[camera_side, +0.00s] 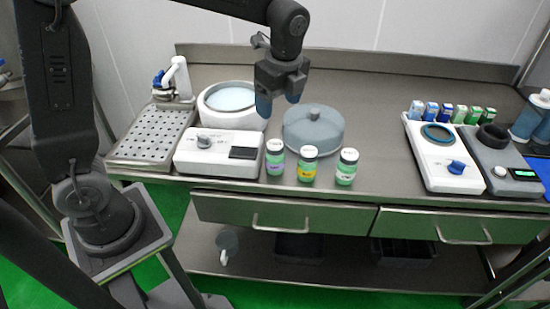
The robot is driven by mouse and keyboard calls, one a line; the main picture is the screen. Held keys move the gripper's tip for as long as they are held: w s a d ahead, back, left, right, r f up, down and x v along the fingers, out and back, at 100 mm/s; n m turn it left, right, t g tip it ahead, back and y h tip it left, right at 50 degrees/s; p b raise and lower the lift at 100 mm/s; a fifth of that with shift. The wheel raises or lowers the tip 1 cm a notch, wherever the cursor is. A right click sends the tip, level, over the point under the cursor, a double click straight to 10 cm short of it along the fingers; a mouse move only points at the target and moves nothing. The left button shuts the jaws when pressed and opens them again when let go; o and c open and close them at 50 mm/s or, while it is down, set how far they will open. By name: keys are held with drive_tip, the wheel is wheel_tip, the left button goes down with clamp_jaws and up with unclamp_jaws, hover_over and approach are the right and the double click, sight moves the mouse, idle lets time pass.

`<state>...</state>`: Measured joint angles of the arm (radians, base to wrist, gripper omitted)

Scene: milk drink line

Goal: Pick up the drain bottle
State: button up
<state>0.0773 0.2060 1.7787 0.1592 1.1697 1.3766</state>
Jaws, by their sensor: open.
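Three small green bottles with white lids stand upright in a row near the counter's front edge: one with a purple label (275,158), one with a yellow label (307,166) and one with a pale label (346,168). A larger bluish bottle (528,117) with a white cap stands at the far right. The lettering is too small to tell which is the drain bottle. My gripper (280,98) is open and empty, pointing down with blue fingertips. It hangs above the counter, behind and above the green bottles, apart from them.
A white pot device (232,139) with a pale blue top stands left of the bottles. A grey round lid (313,131) lies behind them. A perforated drain tray (150,135) is at left. Scales (442,160) and small cartons (445,111) are at right. The counter between is clear.

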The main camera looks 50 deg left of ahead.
sight(275, 144)
drive_tip(key=f, duration=0.3)
drive_tip(key=a+f, duration=0.1)
drive_tip(key=f, duration=0.4)
drive_tip(key=shift+w+a+f, duration=0.15)
drive_tip(key=shift+f, duration=0.25)
drive_tip(key=shift+w+a+f, duration=0.1)
drive_tip(key=shift+a+f, duration=0.1)
drive_tip(key=shift+f, duration=1.1)
drive_tip(key=shift+w+a+f, duration=0.1)
drive_tip(key=shift+a+f, duration=0.05)
drive_tip(key=shift+f, duration=1.1)
drive_tip(key=c, duration=1.1)
